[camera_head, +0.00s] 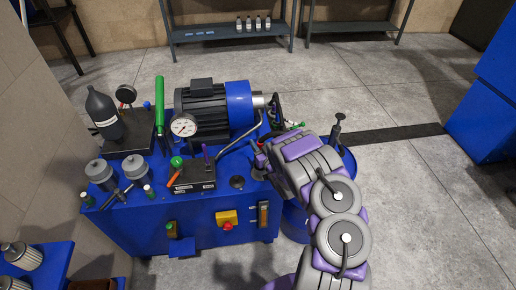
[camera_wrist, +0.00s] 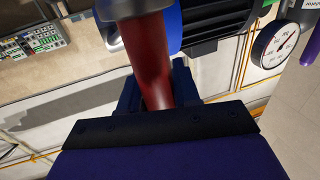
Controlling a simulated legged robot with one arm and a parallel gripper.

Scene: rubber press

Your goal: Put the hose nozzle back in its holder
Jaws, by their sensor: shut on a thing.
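In the wrist view my gripper (camera_wrist: 155,95) has its dark blue fingers closed around a red cylindrical piece with a grey flared end, which looks like the hose nozzle (camera_wrist: 148,55). In the head view my gripper (camera_head: 262,160) is at the right edge of the blue machine, below the motor's shaft end. Only a small bit of red shows there, and my arm hides most of the held piece. I cannot clearly make out the holder. A round dark fitting (camera_head: 237,182) is on the machine top, left of my gripper.
The blue machine (camera_head: 130,230) carries a motor (camera_head: 205,105), a pressure gauge (camera_head: 184,126), a green upright lever (camera_head: 160,100) and a black bottle (camera_head: 103,112). A blue drum (camera_head: 347,160) stands behind my arm. Open floor (camera_head: 420,190) lies to the right.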

